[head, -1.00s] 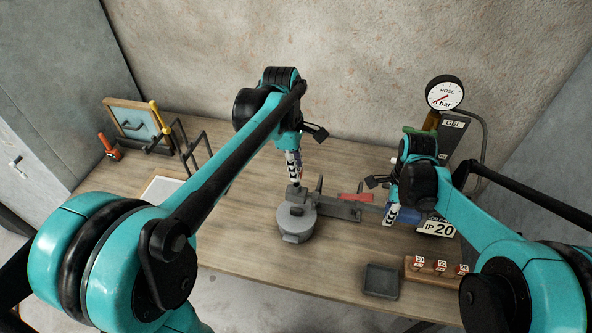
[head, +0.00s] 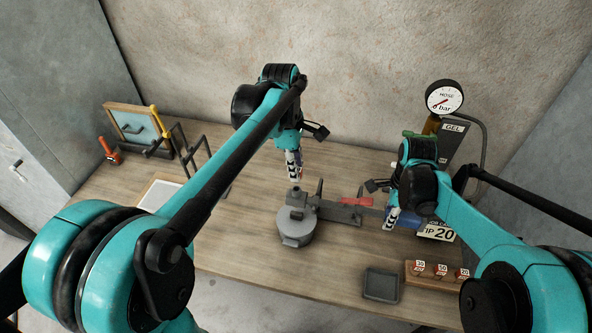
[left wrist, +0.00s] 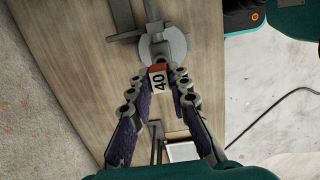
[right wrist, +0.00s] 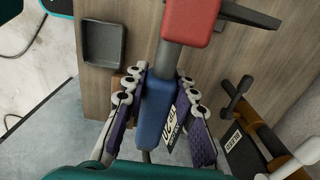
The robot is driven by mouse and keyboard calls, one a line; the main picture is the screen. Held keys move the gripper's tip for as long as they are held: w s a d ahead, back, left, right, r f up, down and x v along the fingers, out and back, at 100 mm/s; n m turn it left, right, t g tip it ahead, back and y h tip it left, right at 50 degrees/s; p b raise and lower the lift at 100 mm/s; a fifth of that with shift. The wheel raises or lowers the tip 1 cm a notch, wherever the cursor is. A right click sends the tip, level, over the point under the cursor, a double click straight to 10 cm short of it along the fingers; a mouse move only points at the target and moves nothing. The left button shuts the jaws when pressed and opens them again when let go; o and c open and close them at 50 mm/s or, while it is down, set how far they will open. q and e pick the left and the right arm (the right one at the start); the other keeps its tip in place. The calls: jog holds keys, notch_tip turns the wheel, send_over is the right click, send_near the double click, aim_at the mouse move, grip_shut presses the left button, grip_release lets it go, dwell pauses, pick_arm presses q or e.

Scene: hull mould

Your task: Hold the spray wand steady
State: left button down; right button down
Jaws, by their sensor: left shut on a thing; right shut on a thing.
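The spray wand shows a grey round cup (head: 296,228) at its left end, a grey bar (head: 335,212), a red block (head: 355,201) and a blue grip (right wrist: 155,112). My right gripper (head: 390,216) is shut on the blue grip; its fingers are on both sides of it in the right wrist view (right wrist: 158,85). My left gripper (head: 294,180) is shut on a small orange-and-white piece marked 40 (left wrist: 158,78), close above the wand's cup end. Whether that piece touches the wand I cannot tell.
A wooden block (head: 433,277) with several small red labelled pieces and a dark square tray (head: 381,285) stand at the front right. A gauge (head: 444,97) stands behind on the right. A framed panel (head: 136,127) and an orange tool (head: 108,149) are at back left.

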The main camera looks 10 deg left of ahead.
pick_arm(q)
jog(key=shift+r, duration=2.95)
pick_arm(e)
jog(key=c, duration=1.5)
grip_release()
jog(key=shift+o, duration=0.2)
jog(key=shift+r, duration=0.75)
jog(key=o, duration=1.1)
